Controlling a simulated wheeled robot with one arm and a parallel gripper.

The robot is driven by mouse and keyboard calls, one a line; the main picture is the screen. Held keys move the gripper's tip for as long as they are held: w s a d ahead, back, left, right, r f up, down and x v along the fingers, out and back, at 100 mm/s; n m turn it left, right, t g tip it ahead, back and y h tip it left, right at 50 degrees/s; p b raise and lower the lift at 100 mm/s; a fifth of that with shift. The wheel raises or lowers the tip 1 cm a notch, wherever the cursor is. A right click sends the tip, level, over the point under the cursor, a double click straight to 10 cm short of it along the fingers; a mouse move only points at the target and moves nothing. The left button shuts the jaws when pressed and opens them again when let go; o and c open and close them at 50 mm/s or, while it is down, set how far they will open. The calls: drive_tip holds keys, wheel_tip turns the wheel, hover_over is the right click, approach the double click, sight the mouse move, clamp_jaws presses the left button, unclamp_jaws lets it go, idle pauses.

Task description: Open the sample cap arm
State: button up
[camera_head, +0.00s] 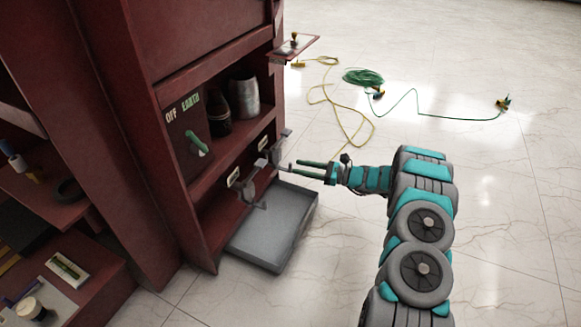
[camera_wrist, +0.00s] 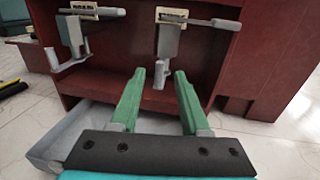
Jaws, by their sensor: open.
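Two grey metal arms hang on the lower front of the dark red cabinet, each beside a small label plate too small to read. I cannot tell which is the sample cap arm. The farther grey arm (camera_head: 277,150) is the right arm (camera_wrist: 168,42) in the wrist view. The nearer grey arm (camera_head: 253,192) is the left arm (camera_wrist: 73,38) in the wrist view. My gripper (camera_head: 293,166) is open in front of the farther arm. In the wrist view, the green fingertips of my gripper (camera_wrist: 161,73) flank that arm's lower end; contact is not clear.
A grey tray (camera_head: 275,225) lies below the arms at the cabinet's foot. A shelf above holds an OFF/EARTH switch panel (camera_head: 187,130) and a metal cylinder (camera_head: 244,94). Yellow and green cables (camera_head: 363,77) lie on the floor behind.

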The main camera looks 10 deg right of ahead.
sight(290, 171)
drive_tip(key=shift+x, duration=2.2)
clamp_jaws()
